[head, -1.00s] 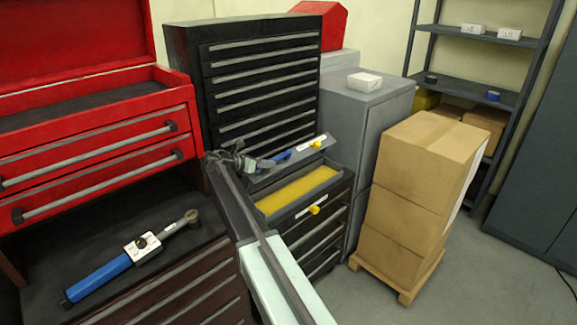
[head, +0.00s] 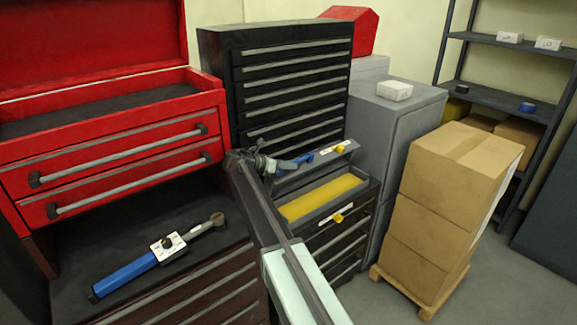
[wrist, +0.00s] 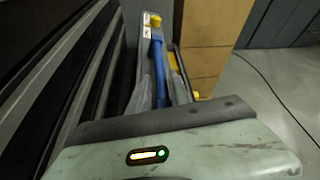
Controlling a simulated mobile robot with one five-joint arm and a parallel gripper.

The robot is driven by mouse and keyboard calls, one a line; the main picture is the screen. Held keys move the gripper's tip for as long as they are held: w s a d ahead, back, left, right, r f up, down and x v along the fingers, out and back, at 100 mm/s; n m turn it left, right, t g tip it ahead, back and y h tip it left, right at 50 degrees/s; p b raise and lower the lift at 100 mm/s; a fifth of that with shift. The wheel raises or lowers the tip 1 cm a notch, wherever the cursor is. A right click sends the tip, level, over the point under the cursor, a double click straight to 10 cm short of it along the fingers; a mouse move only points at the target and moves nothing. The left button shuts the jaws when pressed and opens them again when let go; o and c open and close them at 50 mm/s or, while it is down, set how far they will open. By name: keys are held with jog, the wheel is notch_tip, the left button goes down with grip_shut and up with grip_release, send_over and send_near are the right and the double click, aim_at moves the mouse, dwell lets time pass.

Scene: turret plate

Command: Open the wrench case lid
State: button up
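The wrench case (head: 352,212) stands at the centre of the head view, on a dark drawer unit. Its yellow foam (head: 322,197) shows. The grey lid (head: 318,158) is raised along the back side, with a white label and a yellow latch (head: 339,149) on it. It also shows in the wrist view (wrist: 146,38). My gripper (head: 285,162) is at the lid's left end, close to a blue bar (wrist: 158,70). In the wrist view the fingers lie around this bar; whether they grip it is unclear. A torque wrench (head: 150,262) with a blue handle lies left on the dark worktop.
A red tool chest (head: 110,135) stands left and a tall black drawer cabinet (head: 290,85) behind the case. Grey cabinets (head: 400,120) and stacked cardboard boxes (head: 445,210) on a pallet stand to the right. Floor is free at the lower right.

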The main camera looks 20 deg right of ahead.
jog(key=shift+d, duration=0.1)
jog(key=shift+r+p, duration=0.45)
notch_tip(320, 180, up, 4)
jog(key=p, duration=0.3)
jog(key=shift+f+p, duration=0.2)
jog(key=shift+p, duration=0.1)
jog(key=s+a, duration=0.2)
jog(key=s, duration=1.4)
jog(key=shift+r, duration=0.2)
jog(key=shift+c, duration=0.3)
